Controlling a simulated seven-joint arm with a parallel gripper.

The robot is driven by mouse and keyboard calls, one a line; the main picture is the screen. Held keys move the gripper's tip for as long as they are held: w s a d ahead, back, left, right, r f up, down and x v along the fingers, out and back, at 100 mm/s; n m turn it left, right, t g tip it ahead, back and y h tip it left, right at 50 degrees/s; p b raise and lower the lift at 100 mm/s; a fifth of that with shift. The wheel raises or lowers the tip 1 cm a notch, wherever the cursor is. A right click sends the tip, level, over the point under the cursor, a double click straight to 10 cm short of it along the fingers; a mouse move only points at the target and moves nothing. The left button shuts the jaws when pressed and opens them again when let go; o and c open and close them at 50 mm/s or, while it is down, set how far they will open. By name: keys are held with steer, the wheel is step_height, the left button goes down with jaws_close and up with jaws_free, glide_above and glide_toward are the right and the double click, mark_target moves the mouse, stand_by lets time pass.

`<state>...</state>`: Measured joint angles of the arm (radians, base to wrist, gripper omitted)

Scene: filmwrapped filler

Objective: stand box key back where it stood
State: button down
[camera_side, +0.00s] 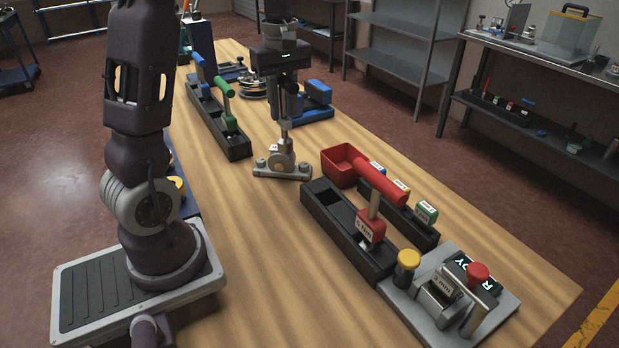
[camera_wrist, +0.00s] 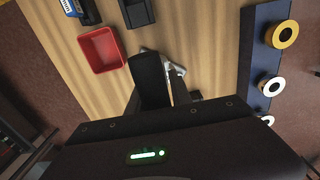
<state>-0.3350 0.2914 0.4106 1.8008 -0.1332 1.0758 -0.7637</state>
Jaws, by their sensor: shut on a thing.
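My gripper (camera_side: 287,112) points down over the middle of the wooden table, shut on a dark upright tool, which I take to be the box key. In the wrist view its black top (camera_wrist: 150,80) shows between the fingers. A thin grey shaft (camera_side: 285,132) runs down below the fingers. Its lower end meets or overlaps a grey metal fitting (camera_side: 282,161) with spread feet; I cannot tell whether they touch. A long black rack (camera_side: 318,210) stands to the right, with an empty opening near its far end.
A grey plate (camera_side: 405,300) with yellow and red knobs is at the front. Another rack (camera_side: 232,146) holds green and blue handles.

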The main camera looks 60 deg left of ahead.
steer(key=w+d+r, duration=0.2)
steer(key=w+d, duration=0.1)
steer(key=d, duration=1.1)
step_height(320, 180, down, 10)
steer(key=shift+s+d, duration=0.3)
steer(key=shift+d, duration=0.15)
steer(key=c, duration=1.2)
jaws_free()
steer(key=shift+f, duration=0.15)
steer(key=shift+o, duration=0.2)
